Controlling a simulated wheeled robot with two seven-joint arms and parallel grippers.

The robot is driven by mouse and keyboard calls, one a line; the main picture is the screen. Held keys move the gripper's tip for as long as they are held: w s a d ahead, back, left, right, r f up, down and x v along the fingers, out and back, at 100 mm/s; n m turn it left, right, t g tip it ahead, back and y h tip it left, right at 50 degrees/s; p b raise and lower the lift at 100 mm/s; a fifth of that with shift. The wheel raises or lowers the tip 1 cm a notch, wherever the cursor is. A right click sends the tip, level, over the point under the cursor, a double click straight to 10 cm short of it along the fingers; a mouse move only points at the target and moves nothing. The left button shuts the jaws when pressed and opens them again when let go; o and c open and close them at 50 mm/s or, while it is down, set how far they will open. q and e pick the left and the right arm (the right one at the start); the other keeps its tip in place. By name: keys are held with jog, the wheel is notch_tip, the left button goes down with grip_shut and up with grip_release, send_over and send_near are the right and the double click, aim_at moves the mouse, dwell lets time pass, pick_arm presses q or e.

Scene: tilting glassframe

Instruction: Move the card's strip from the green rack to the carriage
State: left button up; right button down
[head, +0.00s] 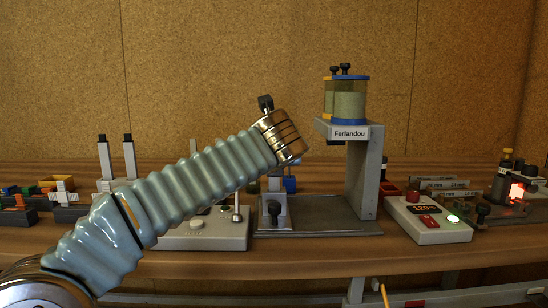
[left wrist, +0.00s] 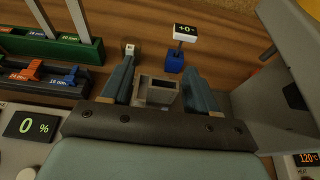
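In the left wrist view a green rack (left wrist: 62,52) at upper left holds pale upright strips (left wrist: 78,18), with small millimetre labels on its front. The fingers of my left gripper (left wrist: 160,88) are apart, and a grey open-topped block (left wrist: 158,92), possibly the carriage, shows between them with gaps on both sides. I see nothing held. In the head view my left arm crosses from the lower left and its wrist (head: 283,135) hides the fingers. A grey upright part (head: 273,212) stands on the frame's base below it. I cannot make out the card. My right gripper is not in view.
A grey stand (head: 366,170) labelled "Ferlandou" carries two jars right of my wrist. A 120 °C control box (head: 430,225) and a glowing heater (head: 517,192) are at the right. A blue base with a small display (left wrist: 175,62) is beyond my fingers.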

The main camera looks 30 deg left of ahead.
pick_arm(q)
jog(key=v, duration=1.4)
jog(key=shift+p, duration=0.4)
jog(key=shift+f, duration=0.15)
